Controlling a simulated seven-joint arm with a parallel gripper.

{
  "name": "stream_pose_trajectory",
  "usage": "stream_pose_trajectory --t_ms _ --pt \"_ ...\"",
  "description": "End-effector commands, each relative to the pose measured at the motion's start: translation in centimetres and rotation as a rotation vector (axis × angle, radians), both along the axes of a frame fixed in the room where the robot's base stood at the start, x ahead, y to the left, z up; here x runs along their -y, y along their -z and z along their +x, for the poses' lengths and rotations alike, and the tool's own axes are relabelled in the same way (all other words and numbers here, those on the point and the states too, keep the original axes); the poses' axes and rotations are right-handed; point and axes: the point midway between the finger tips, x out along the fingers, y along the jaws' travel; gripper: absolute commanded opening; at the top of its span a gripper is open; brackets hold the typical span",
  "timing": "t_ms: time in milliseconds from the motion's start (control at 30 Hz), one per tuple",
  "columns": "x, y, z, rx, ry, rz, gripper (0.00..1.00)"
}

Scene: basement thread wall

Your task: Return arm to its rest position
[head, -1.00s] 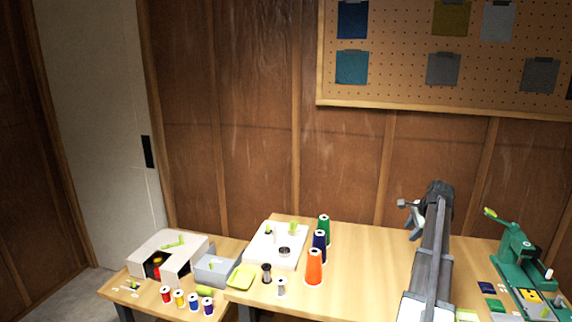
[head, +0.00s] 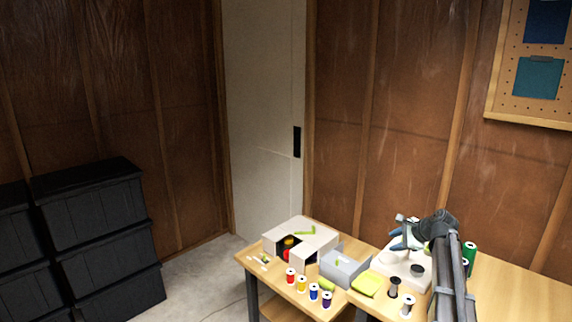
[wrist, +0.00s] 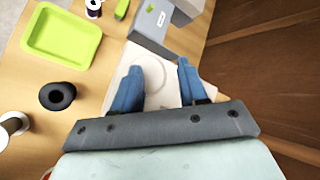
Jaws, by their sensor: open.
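My gripper (head: 404,238) is in the head view at the lower right, over the white base plate (head: 386,268) on the wooden table. In the wrist view my gripper (wrist: 156,80) shows two blue fingers spread apart with nothing between them. The white plate (wrist: 148,62) lies beneath the fingers. The height of the fingers above it is hard to tell. My arm hides part of the table and the spools behind it.
A yellow-green tray (head: 367,285), a grey box (head: 343,267) and a white box (head: 301,236) stand left of my gripper. Several small spools (head: 302,284) line the table's front. A green cone (head: 470,252) stands right of my arm. Black bins (head: 95,235) are stacked far left.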

Motion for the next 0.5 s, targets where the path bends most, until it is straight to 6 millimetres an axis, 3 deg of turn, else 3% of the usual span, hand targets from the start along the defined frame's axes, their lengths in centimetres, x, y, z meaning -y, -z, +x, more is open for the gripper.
stream_pose_trajectory --t_ms 33,100,300,500 --pt "-2.9 0.9 0.5 0.000 -0.037 -0.003 0.43" --pt "-6.3 1.8 1.1 0.003 -0.082 -0.009 0.43" --pt "-15.9 4.6 1.9 0.014 -0.210 -0.026 0.43" --pt "-25.4 7.2 1.4 0.026 -0.336 -0.042 0.43"
